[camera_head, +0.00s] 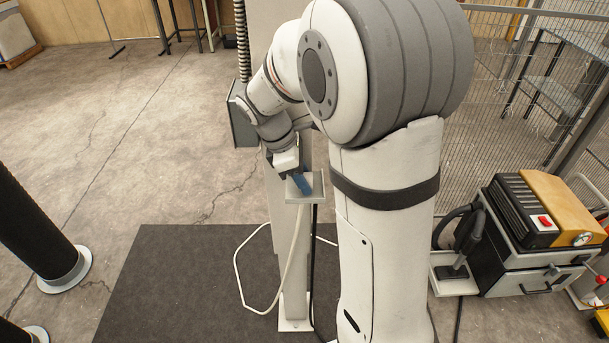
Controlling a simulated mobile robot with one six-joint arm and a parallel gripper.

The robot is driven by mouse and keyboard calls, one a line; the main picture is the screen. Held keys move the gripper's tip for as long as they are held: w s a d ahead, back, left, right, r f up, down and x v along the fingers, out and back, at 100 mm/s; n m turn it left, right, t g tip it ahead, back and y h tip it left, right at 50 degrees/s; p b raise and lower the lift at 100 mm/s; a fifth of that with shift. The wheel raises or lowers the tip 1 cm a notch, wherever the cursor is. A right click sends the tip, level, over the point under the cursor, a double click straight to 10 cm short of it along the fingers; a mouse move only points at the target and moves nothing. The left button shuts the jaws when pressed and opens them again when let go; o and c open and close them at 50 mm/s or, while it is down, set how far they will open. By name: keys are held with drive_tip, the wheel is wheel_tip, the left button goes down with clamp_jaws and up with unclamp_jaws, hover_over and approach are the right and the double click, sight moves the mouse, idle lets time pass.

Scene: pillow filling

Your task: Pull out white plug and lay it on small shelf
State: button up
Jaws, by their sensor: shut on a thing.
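My gripper (300,183) points down at the small shelf (305,196), a pale plate on the front of a light post. Its fingers look shut, with a blue part showing at their tips, right over or on the shelf plate. The white plug itself cannot be made out; it is hidden at the fingertips. A white cable (296,235) hangs down from just below the shelf and loops over the dark mat. Whether the plug touches the shelf cannot be told.
A grey box (243,115) is fixed on the post's left side, behind my arm. A machine with an orange top (556,195) stands at right, with a black hose. A dark mat (170,285) covers the floor below. Black posts (35,225) stand at left.

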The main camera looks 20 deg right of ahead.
drive_tip(key=o, duration=1.1)
drive_tip(key=shift+c, duration=0.2)
drive_tip(key=shift+f, duration=0.1)
drive_tip(key=shift+o, duration=0.9)
drive_tip(key=shift+f, duration=0.1)
